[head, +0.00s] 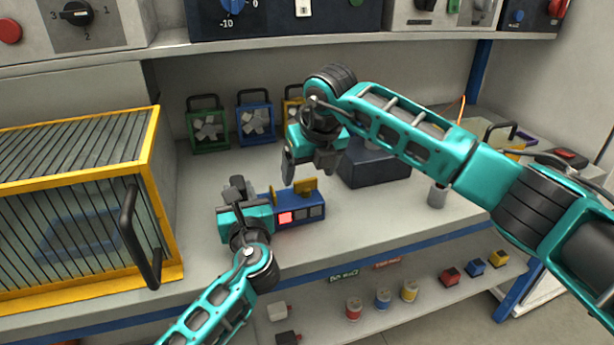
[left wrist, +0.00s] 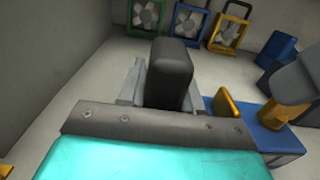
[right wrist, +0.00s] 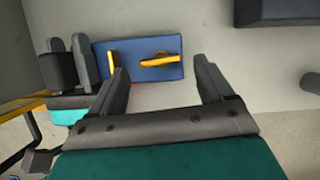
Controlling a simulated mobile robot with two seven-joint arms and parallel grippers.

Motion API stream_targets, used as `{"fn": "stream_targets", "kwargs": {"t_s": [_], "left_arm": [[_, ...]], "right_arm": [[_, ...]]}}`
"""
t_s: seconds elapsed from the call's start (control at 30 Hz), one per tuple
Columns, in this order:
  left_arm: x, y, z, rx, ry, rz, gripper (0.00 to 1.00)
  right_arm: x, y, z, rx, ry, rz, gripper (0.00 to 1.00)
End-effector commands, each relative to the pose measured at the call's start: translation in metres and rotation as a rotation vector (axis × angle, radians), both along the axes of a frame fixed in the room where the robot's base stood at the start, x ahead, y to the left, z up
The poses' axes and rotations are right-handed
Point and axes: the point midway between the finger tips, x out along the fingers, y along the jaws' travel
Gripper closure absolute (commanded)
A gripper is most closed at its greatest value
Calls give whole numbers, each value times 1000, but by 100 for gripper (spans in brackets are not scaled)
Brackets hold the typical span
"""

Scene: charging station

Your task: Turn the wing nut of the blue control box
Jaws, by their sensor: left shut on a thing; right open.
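The blue control box (head: 300,207) stands on the bench, with a red lit square and two grey squares on its front. Its yellow wing nut (head: 305,186) sits on top and shows lengthwise along the box in the right wrist view (right wrist: 160,60). My left gripper (head: 237,190) is shut at the box's left end; the grip itself is mostly hidden. It also shows in the right wrist view (right wrist: 68,65). My right gripper (head: 304,170) is open and empty above the wing nut, apart from it. In the right wrist view, the nut lies beyond and between its fingers.
A second yellow piece (right wrist: 112,62) stands near the box's left end. A yellow-framed cage (head: 160,200) is at the left. Several fans (head: 255,120) stand at the back wall. A dark block (head: 375,170) lies behind my right gripper.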

Motion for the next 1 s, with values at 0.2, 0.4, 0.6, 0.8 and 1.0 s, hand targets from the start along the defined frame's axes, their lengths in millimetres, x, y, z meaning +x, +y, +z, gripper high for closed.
{"fn": "stream_targets", "kwargs": {"t_s": [0.2, 0.4, 0.6, 0.8, 1.0], "left_arm": [[0, 0, -1, 0, 2, 1, 100], [0, 0, -1, 0, 2, 1, 100], [0, 0, -1, 0, 2, 1, 100], [0, 0, -1, 0, 2, 1, 100], [0, 0, -1, 0, 2, 1, 58]], "right_arm": [[-17, -7, 47, 1, -6, 1, 19], [-28, -11, 73, 0, -3, 0, 19], [-32, -12, 82, -1, -1, 0, 19], [-32, -12, 82, 1, -1, -1, 19], [-32, -12, 82, 1, -1, -1, 19]]}}
